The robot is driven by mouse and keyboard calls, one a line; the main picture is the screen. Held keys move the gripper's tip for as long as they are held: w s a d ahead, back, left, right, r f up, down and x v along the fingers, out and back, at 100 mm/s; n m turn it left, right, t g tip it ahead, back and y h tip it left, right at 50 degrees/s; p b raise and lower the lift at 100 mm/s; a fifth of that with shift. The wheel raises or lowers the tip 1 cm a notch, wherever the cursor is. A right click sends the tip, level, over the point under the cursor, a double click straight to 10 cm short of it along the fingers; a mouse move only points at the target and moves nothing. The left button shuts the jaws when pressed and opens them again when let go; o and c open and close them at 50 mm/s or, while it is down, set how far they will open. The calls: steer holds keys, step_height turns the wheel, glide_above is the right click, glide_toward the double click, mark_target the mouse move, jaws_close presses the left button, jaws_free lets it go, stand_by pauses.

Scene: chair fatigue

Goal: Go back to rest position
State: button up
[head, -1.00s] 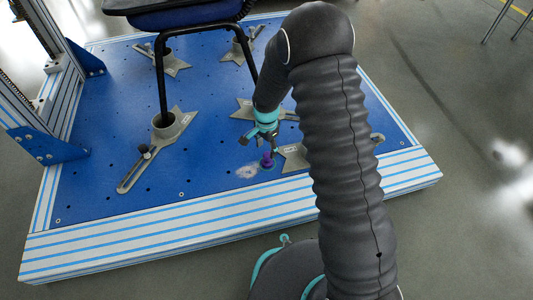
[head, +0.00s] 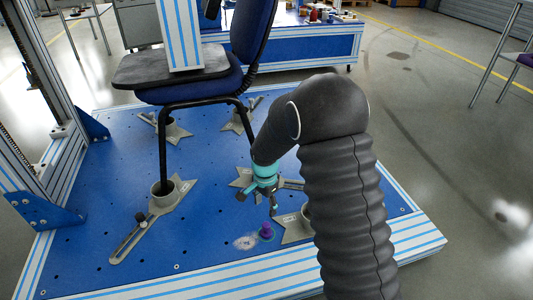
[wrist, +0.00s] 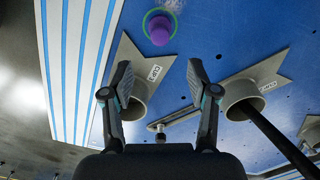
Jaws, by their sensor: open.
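My gripper (wrist: 161,88) is open and empty in the wrist view, its two fingers spread apart. In the head view my gripper (head: 270,202) hangs above the blue platform (head: 110,235), close to the purple knob (head: 266,231). The purple knob also shows in the wrist view (wrist: 159,30), with a green ring around it, apart from the fingers. A grey clamp cup with a forked plate (wrist: 147,65) lies beyond and between the fingers. My arm hides part of the platform's right side in the head view.
A chair (head: 190,85) stands on the platform with its legs in grey clamp cups (head: 160,205). A metal frame (head: 45,90) rises at the left. A blue workbench (head: 300,45) stands behind. Open floor (head: 430,130) lies to the right.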

steer(key=s+d+r+n+g, duration=0.1)
steer(key=s+d+r+n, duration=0.25)
steer(key=s+n, duration=0.4)
steer(key=s+d+r+t+p, duration=0.2)
steer(key=s+r, duration=0.4)
steer(key=r, duration=0.6)
steer(key=s+d+r+n+t+p, duration=0.1)
steer(key=s+d+r+p, duration=0.4)
steer(key=r, duration=0.6)
steer(key=s+d+r+t+p, duration=0.3)
steer(key=s+d+r, duration=0.3)
steer(key=s+r, duration=0.3)
step_height(320, 180, up, 4)
steer(key=shift+s+d+f+n+t+p, duration=0.15)
steer(key=shift+s+d+n+t+p, duration=0.05)
steer(key=shift+n+t+p, duration=0.15)
